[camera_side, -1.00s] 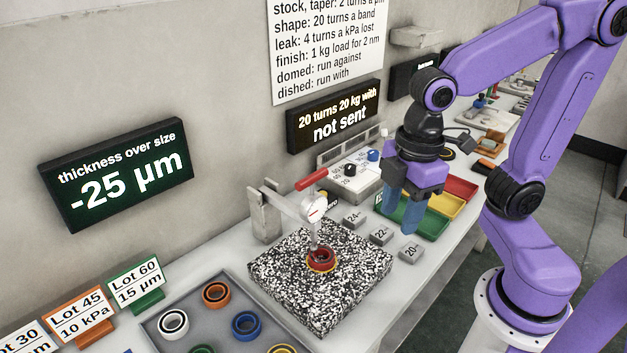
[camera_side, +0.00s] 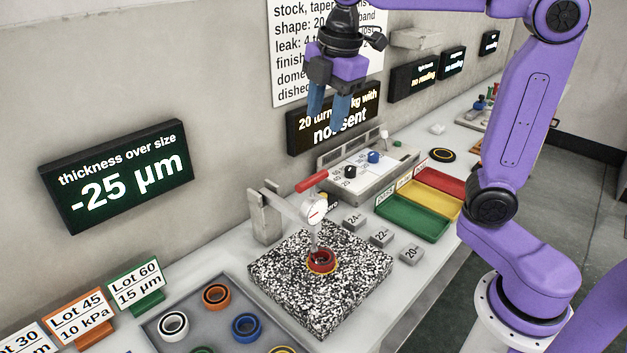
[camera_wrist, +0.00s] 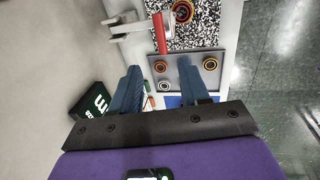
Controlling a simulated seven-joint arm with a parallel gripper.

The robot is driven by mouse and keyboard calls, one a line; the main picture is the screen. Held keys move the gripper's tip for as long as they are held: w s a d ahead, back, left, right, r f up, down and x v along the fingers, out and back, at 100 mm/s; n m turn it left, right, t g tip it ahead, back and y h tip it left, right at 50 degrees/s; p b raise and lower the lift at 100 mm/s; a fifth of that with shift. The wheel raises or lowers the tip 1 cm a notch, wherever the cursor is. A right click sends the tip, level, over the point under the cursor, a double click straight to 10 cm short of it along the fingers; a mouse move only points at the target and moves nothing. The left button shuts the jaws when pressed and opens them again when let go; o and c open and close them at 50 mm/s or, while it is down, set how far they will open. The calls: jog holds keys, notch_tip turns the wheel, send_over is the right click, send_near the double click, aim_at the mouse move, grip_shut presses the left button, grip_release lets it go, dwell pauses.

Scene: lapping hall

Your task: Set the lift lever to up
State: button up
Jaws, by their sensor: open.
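The lift lever (camera_side: 312,181) is a red handle on the dial gauge stand (camera_side: 265,217). It slants slightly up to the right in the side view. In the wrist view the red lever (camera_wrist: 159,33) shows beyond my fingertips. The gauge's white dial (camera_side: 317,209) hangs over a red ring (camera_side: 321,262) on a speckled block (camera_side: 290,295); whether the tip touches the ring I cannot tell. My gripper (camera_side: 327,118) is open and empty, pointing down, well above the lever and apart from it. The wrist view also shows my gripper (camera_wrist: 159,66) open.
A control box with knobs (camera_side: 368,166) stands behind the gauge. Green, yellow and red trays (camera_side: 412,217) and several grey weights (camera_side: 381,235) lie to the right. A tray of coloured rings (camera_side: 216,323) is in front. The wall carries a "not sent" display (camera_side: 355,128).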

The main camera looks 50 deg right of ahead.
aim_at(314, 177)
jog(key=w+f, duration=0.1)
jog(key=f, duration=0.4)
jog(key=w+f, duration=0.1)
jog(key=f, duration=0.5)
jog(key=w+f, duration=0.1)
jog(key=f, duration=0.4)
jog(key=shift+f, duration=0.15)
grip_shut()
